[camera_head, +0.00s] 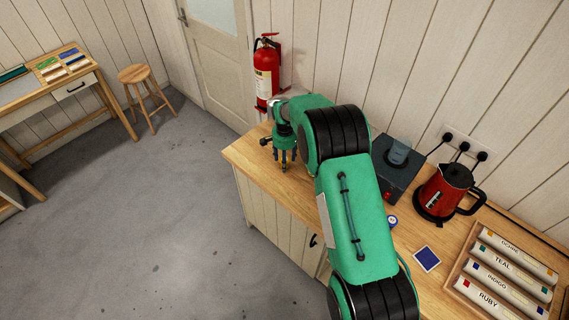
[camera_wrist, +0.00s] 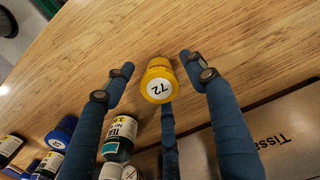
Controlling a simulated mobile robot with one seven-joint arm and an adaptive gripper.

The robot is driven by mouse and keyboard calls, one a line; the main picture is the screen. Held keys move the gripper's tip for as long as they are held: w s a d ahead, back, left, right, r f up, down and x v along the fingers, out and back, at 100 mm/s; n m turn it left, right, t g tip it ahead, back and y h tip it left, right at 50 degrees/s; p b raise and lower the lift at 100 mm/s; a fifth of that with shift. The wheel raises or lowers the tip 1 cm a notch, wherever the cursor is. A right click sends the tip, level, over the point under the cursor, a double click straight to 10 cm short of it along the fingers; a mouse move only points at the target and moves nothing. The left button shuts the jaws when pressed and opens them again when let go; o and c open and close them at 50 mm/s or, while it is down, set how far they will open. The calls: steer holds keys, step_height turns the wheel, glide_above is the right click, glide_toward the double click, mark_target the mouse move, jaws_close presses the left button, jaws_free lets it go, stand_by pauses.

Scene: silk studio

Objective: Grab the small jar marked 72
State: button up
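The small jar marked 72 (camera_wrist: 158,82) has a yellow lid with a white round label and sits near the middle of the wrist view. My gripper (camera_wrist: 157,75) is open, with its blue fingers spread around the jar: one on the left, one on the right and one below it in the picture. I see wood between the jar and the left and right fingers. Whether the lower finger touches it, I cannot tell. In the head view my gripper (camera_head: 284,160) points down at the counter's far left end, and the jar cannot be made out there.
A teal-labelled bottle (camera_wrist: 119,136) stands close to the left finger, with blue-capped jars (camera_wrist: 62,131) further left. A pale box marked "Tissue" (camera_wrist: 265,130) lies at lower right. The counter (camera_head: 245,157) also holds a red kettle (camera_head: 444,190) and a roll tray (camera_head: 462,262).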

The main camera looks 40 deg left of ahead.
steer(key=c, duration=1.1)
steer(key=shift+r, duration=0.15)
steer(key=shift+r, duration=0.7)
steer(key=shift+s+d+r+b, duration=0.15)
steer(key=shift+r+b, duration=0.1)
steer(key=shift+r, duration=0.25)
steer(key=shift+s+d+r+b, duration=0.1)
steer(key=shift+r+b, duration=0.1)
steer(key=shift+r, duration=0.25)
steer(key=s+d, duration=0.3)
steer(key=d, duration=0.1)
steer(key=s+d+r+b, duration=0.1)
steer(key=s+d, duration=0.2)
steer(key=d, duration=0.1)
steer(key=s+d, duration=0.3)
steer(key=d, duration=0.1)
steer(key=shift+d+r+b, duration=0.15)
steer(key=shift+r+b, duration=0.05)
steer(key=shift+b, duration=0.2)
